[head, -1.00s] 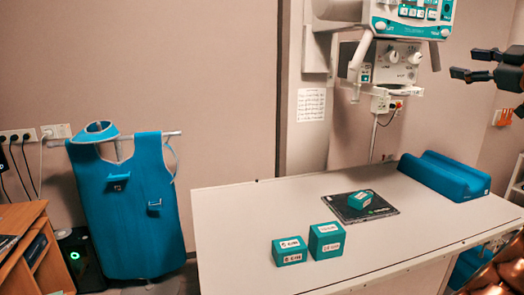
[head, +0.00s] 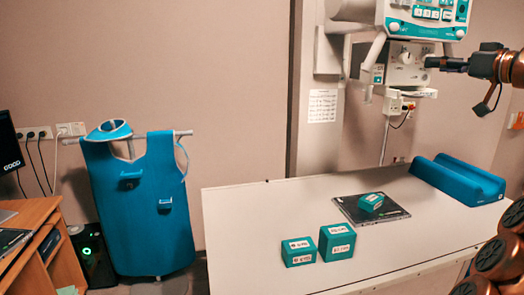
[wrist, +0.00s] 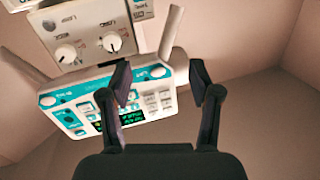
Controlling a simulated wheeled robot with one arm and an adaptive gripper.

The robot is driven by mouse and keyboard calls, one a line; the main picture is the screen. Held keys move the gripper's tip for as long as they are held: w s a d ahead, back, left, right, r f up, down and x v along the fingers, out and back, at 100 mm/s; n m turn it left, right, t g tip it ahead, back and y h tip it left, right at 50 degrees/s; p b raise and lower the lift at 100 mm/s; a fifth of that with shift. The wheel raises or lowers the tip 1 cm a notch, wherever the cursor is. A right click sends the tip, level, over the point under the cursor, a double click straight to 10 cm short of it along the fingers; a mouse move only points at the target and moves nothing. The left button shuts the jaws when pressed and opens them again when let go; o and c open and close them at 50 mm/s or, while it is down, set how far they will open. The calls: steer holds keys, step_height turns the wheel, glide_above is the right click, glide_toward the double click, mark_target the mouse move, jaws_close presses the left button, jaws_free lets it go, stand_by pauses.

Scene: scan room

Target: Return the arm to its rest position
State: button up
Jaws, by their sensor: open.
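My gripper (head: 428,63) is at the upper right of the head view, in the air above the far right of the table, in front of the X-ray unit's control box in the picture. In the wrist view my gripper (wrist: 167,82) shows two dark fingers spread apart with nothing between them. Behind the fingers is the X-ray unit's control panel (wrist: 150,100) with knobs and buttons, seen upside down. My copper-coloured arm links show at the right edge of the head view.
The white table (head: 240,230) carries two teal boxes (head: 298,252) (head: 337,242), a black plate (head: 345,207) with a small teal block (head: 371,201) on it, and a blue trough cushion (head: 455,182). A blue apron (head: 150,220) hangs at left beside a wooden desk (head: 40,215).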

steer(key=w+a+f+m+g+y, duration=0.1)
steer(key=a+f+g+y, duration=0.3)
steer(key=a, duration=0.6)
steer(key=s+a+f+g+h, duration=0.1)
steer(key=s+a+f+g, duration=0.1)
steer(key=s+a+f, duration=0.35)
steer(key=s+a+f+m+g+h, duration=0.1)
steer(key=s+a+f+g+h, duration=0.15)
steer(key=a+f, duration=0.5)
steer(key=s+a+f+g+h, duration=0.1)
steer(key=s+a+f+g, duration=0.1)
steer(key=s+a+f, duration=0.35)
steer(key=s+a+f+g+h, duration=0.3)
steer(key=s+a+f+g, duration=0.1)
steer(key=s+f, duration=0.85)
steer(key=s+d+f+m+g+h, duration=0.1)
steer(key=s+d+f+h, duration=0.1)
steer(key=s+f, duration=0.5)
steer(key=s+d+f+g+h, duration=0.2)
steer(key=s+d+f, duration=0.2)
steer(key=s, duration=0.8)
step_height(320, 180, down, 3)
steer(key=shift+s+d+r+m, duration=0.1)
steer(key=shift+s+d+m, duration=0.1)
steer(key=shift+m, duration=0.2)
